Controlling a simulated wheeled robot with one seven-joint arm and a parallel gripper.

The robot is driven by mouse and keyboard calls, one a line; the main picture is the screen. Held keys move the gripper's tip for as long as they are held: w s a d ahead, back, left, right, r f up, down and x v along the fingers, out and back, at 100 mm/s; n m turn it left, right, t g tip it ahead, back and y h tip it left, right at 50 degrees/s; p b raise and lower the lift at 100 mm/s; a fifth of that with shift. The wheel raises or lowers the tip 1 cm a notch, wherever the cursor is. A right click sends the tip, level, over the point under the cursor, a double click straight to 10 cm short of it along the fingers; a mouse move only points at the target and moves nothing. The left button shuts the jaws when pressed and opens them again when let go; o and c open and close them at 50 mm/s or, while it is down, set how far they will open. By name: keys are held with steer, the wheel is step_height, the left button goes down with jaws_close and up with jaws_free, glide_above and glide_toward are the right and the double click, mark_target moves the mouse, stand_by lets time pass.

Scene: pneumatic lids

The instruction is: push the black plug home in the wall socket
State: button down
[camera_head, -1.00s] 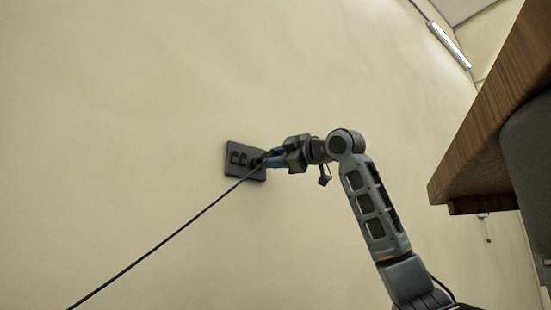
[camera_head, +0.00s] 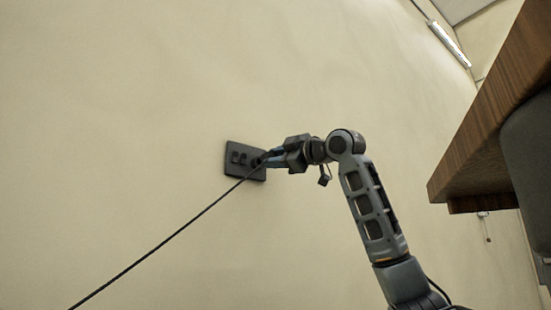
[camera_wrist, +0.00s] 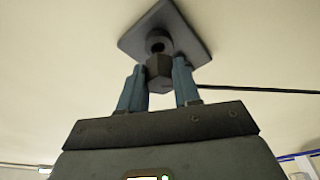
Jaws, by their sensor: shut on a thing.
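The wall socket is a dark plate (camera_head: 232,168) on the beige wall, with two switch-like shapes on its left part. In the wrist view the plate (camera_wrist: 190,22) is at the top, with a round dark socket opening (camera_wrist: 159,41). My gripper (camera_head: 265,158) is at the right part of the plate. In the wrist view its blue fingers (camera_wrist: 160,88) are shut on the black plug (camera_wrist: 159,72), whose front overlaps the lower edge of the round opening. I cannot tell how deep the plug sits. The black cord (camera_wrist: 250,90) leaves to the right.
The cord (camera_head: 160,243) runs taut down to the lower left in the head view. A wooden tabletop (camera_head: 490,125) juts in at the right, beside my arm. The wall around the plate is bare.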

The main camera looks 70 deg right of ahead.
steer(key=shift+d+x, duration=0.25)
steer(key=shift+x, duration=1.05)
steer(key=c, duration=0.7)
jaws_free()
steer(key=shift+f, duration=0.15)
steer(key=shift+s, duration=0.1)
steer(key=shift+b+v, duration=0.9)
steer(key=shift+v, duration=2.6)
steer(key=shift+b+v, duration=1.2)
steer(key=shift+v, duration=2.7)
steer(key=shift+d, duration=0.1)
